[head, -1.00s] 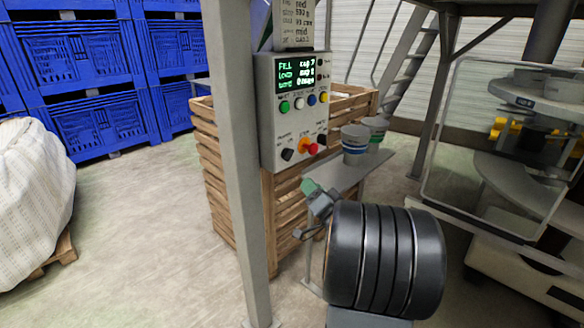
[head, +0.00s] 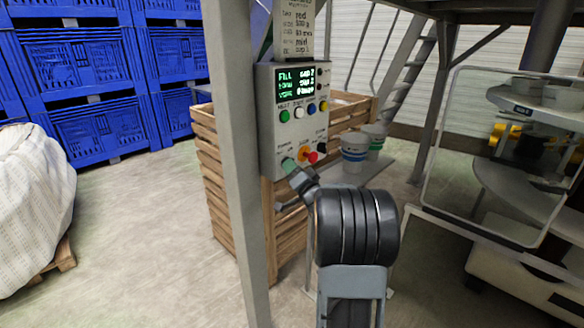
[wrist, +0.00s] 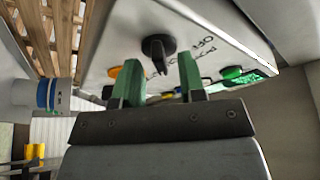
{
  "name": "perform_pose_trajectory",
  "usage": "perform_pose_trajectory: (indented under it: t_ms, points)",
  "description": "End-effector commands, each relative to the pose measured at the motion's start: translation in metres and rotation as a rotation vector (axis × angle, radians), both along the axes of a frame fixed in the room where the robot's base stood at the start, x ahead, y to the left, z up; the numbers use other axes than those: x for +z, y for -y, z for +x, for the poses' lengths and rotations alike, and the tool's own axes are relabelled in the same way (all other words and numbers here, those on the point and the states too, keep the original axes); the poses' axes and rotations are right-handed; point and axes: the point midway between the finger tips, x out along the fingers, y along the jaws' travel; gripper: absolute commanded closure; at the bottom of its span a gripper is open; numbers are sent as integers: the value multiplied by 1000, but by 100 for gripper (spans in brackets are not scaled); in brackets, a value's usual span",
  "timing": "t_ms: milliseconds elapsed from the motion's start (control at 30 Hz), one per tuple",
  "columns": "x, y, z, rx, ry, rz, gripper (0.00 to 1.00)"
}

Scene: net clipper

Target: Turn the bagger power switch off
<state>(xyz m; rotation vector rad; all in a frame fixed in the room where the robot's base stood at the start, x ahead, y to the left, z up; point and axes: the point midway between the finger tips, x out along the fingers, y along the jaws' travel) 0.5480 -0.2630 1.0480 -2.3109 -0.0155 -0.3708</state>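The grey control panel (head: 293,120) is mounted on a post, and its lit display faces me. In the wrist view, a black rotary switch (wrist: 157,50) on the panel lies just beyond and between my green fingertips, apart from both. My gripper (wrist: 160,72) is open and empty. In the head view, my gripper (head: 290,165) is at the panel's lower left corner and hides the switch there.
A red stop button on yellow (head: 309,156) and another black knob (head: 322,148) sit right of my gripper. Coloured buttons (head: 299,112) run above. A wooden crate (head: 225,185) stands behind the panel, and buckets (head: 354,150) on a shelf to the right.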

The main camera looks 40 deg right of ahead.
Motion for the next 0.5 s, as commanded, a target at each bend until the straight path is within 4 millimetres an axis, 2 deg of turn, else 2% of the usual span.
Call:
perform_pose_trajectory:
  t_ms: [133,433,500]
  points:
    - [2,0,6,1,1,0,63]
    - [2,0,7,0,0,0,63]
    - [2,0,7,0,0,0,69]
